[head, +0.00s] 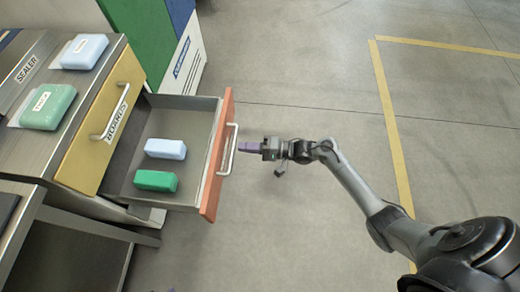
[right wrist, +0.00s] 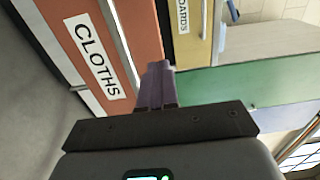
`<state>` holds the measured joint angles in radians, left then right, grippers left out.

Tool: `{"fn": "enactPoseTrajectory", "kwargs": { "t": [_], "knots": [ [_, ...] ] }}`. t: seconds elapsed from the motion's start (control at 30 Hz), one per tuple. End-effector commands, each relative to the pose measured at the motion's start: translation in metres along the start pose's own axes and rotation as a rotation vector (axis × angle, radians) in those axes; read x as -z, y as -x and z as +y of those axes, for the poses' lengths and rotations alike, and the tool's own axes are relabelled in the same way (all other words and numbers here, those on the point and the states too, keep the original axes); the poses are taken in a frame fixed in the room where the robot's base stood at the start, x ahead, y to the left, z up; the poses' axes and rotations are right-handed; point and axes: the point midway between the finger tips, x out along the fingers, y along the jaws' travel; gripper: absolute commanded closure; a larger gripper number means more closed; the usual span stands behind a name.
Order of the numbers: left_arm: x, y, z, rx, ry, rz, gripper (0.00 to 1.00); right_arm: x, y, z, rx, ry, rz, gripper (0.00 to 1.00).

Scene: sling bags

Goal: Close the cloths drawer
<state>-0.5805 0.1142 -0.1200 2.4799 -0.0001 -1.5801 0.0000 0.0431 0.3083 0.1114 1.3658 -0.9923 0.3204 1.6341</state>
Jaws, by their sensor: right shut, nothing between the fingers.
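The cloths drawer (head: 216,158) has an orange front and stands pulled out from the cabinet in the head view. A light blue block (head: 165,149) and a green block (head: 155,181) lie inside it. Its pale bar handle (head: 228,150) is on the front face. My right gripper (head: 243,147) is shut and empty, with its purple fingers at or very near the handle; I cannot tell whether they touch. In the right wrist view the fingers (right wrist: 156,85) point towards the orange front with its CLOTHS label (right wrist: 93,57). My left gripper is out of view.
The yellow drawer (head: 105,125) beside it, labelled BOARDS, is shut. The cabinet top (head: 25,150) holds a white pack (head: 84,52) and a green pack (head: 48,106). A green, blue and white box (head: 160,40) stands behind. The floor right of the drawer is clear.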

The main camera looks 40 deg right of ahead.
Motion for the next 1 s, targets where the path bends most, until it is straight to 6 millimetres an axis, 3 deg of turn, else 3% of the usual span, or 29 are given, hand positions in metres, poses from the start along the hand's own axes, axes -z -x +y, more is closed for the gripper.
{"fn": "enactPoseTrajectory", "kwargs": {
  "t": [0.2,0.4,1.0],
  "knots": [
    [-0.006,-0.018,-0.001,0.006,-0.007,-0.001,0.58,0.000,-0.036,0.003,0.003,0.002,0.000,1.00],
    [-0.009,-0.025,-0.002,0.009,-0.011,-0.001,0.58,0.000,-0.055,0.002,0.000,0.001,0.000,1.00],
    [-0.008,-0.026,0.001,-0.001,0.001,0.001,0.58,0.000,-0.061,0.000,-0.001,0.001,0.003,1.00]
  ]
}}
